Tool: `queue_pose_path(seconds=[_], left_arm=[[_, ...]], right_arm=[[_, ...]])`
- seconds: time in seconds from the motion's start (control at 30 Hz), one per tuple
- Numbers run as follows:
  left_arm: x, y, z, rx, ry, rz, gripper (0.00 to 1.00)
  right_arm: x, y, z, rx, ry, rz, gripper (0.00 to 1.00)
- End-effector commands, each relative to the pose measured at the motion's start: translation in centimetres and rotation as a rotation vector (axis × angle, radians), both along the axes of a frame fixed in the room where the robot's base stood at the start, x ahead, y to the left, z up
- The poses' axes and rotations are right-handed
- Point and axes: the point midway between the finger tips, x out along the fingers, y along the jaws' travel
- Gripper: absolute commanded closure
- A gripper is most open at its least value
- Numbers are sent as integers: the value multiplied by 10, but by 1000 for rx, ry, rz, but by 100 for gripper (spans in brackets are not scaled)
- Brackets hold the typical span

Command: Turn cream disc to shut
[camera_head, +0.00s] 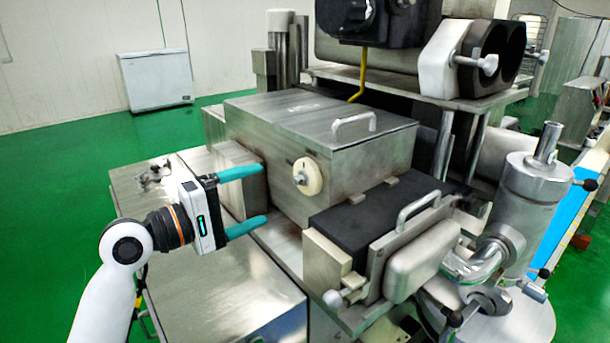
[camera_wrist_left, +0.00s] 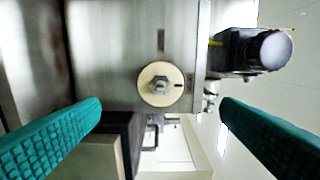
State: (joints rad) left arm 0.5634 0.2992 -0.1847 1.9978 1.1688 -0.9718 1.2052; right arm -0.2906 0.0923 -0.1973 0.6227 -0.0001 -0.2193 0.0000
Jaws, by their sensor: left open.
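The cream disc (camera_head: 308,177) is a round cream plate with a metal nut at its centre, on the side of the steel box (camera_head: 345,158). In the left wrist view the cream disc (camera_wrist_left: 160,84) faces the camera, with a small dark mark to the right of its nut. My left gripper (camera_head: 262,198) is open, with its two teal fingers pointing toward the disc from the left. In the left wrist view the fingers (camera_wrist_left: 160,115) stand wide apart on either side of the disc, with nothing between them. The gripper is apart from the disc. My right gripper is not in view.
A black block (camera_head: 375,205) and a metal cover with a handle (camera_head: 418,208) stand right of the disc. A steel cylinder with pipes (camera_head: 535,195) is farther right. A flat steel top (camera_head: 225,290) lies below the left gripper. Green floor is open at left.

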Motion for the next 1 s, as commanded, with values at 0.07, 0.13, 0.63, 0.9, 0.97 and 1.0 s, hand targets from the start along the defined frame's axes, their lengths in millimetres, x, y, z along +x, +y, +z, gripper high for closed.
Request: queue_pose_path(seconds=[0.07, 0.13, 0.63, 0.9, 0.97, 1.0], left_arm=[[8, -13, 5, -2, 0, -3, 14], [18, -25, 5, -3, 2, -2, 14], [58, -80, 1, 1, -1, 1, 14], [59, -82, 0, 2, -2, 1, 14], [59, -82, 0, 2, -2, 1, 19], [59, -82, 0, 2, -2, 1, 25]], right_arm=[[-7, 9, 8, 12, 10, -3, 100], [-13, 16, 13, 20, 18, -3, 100], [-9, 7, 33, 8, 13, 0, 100], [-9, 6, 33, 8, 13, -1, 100], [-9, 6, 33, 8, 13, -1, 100], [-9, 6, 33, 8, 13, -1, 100]])
